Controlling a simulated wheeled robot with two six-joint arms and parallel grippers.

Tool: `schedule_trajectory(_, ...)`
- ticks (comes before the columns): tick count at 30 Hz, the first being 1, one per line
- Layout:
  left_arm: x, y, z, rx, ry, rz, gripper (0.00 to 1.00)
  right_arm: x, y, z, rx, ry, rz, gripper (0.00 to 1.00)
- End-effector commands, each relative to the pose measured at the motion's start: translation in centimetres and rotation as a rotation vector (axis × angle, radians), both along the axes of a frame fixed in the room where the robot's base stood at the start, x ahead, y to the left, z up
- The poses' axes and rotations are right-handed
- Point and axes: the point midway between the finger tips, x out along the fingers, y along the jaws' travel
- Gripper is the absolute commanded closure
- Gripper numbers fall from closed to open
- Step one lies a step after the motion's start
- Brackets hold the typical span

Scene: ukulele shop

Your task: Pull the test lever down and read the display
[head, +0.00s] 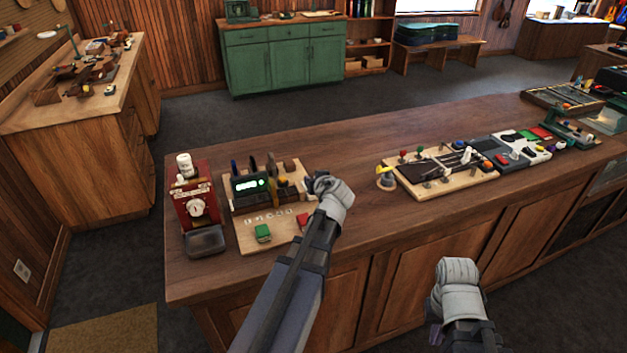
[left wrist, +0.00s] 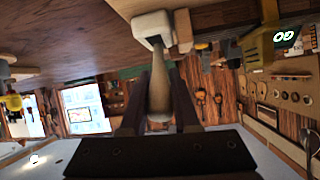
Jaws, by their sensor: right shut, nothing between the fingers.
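The display (head: 250,184) is a small dark box with lit pale digits, on a wooden board (head: 262,238) on the counter. Its digits are too small to read surely; the left wrist view shows part of a display (left wrist: 284,36) with round lit digits. My left gripper (head: 318,182) is at the board's right back corner. My right gripper (head: 459,272) is shut and empty, in front of the counter.
Right of clear counter, a tool board (head: 440,185) holds several tools beside a yellow item (head: 386,176).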

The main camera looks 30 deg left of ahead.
Motion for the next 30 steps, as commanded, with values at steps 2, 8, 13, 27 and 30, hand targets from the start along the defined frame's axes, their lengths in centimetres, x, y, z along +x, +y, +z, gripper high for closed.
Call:
schedule_trajectory(2, 0.0, 0.0, 0.0, -0.001, 0.001, 0.000, 0.62, 0.0, 0.0, 0.0, 0.000, 0.000, 0.000, 1.00)
schedule_trajectory(8, 0.0, 0.0, 0.0, 0.000, 0.000, 0.000, 0.42, 0.0, 0.0, 0.0, 0.000, 0.000, 0.000, 1.00)
schedule_trajectory(13, 0.0, 0.0, 0.0, 0.001, 0.001, 0.000, 0.42, 0.0, 0.0, 0.0, 0.000, 0.000, 0.000, 1.00)
schedule_trajectory(27, -2.7, -2.6, 2.2, 0.001, 0.000, -0.004, 0.42, 0.0, 0.0, 2.2, 0.000, 0.000, 0.000, 1.00)
schedule_trajectory(30, -3.8, -3.6, 3.0, 0.000, 0.000, -0.002, 0.42, 0.0, 0.0, 3.0, 0.000, 0.000, 0.000, 1.00)
